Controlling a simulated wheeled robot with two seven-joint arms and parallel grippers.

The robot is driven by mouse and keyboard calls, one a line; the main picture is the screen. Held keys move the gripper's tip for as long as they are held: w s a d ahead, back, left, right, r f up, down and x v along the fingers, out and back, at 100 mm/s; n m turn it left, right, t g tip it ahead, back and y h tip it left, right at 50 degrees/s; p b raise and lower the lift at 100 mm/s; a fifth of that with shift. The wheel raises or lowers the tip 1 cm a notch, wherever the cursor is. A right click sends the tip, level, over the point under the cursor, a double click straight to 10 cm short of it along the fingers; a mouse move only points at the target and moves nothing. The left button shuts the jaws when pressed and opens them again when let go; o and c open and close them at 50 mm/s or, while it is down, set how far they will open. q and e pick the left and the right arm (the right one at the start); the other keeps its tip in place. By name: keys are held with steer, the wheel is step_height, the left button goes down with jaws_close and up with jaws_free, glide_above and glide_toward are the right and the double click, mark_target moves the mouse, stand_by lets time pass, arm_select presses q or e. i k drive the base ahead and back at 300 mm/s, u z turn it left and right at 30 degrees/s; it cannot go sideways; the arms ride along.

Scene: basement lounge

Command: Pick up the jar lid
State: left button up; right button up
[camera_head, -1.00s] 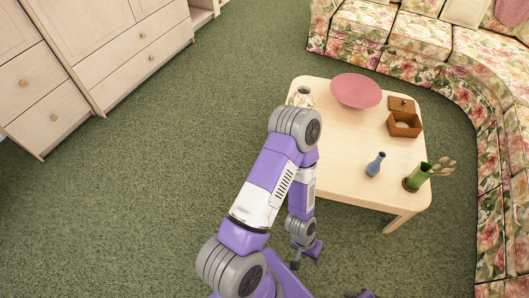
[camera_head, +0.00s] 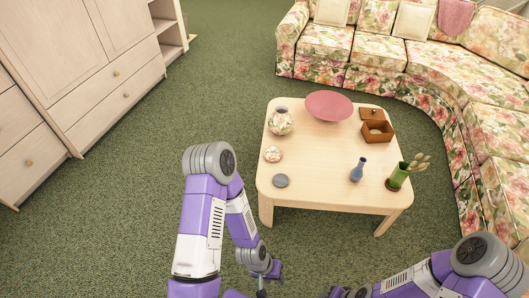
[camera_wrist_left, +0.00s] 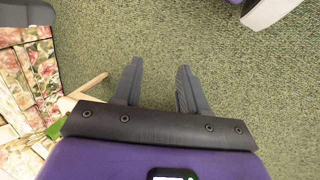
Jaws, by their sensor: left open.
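A small round lid (camera_head: 272,154) with a floral pattern lies on the table's left side, in front of a round floral jar (camera_head: 280,121) that looks matching and stands open. My left gripper (camera_head: 262,284) is low at the bottom of the head view, in front of the table and apart from the lid. In the left wrist view its two fingers (camera_wrist_left: 160,68) are spread and empty over the green carpet. My right arm comes in at the lower right; its gripper (camera_head: 348,293) is partly cut off at the bottom edge, and its jaws cannot be made out.
The pale wooden table (camera_head: 315,165) also holds a grey disc (camera_head: 281,181), pink bowl (camera_head: 329,105), open brown box (camera_head: 378,132), blue vase (camera_head: 358,169) and green cup (camera_head: 397,177). A floral sofa (camera_head: 420,70) curves behind and right. A cabinet (camera_head: 85,70) stands left; carpet between is free.

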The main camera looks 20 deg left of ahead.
mark_target(272, 154)
steer(key=i, duration=1.6)
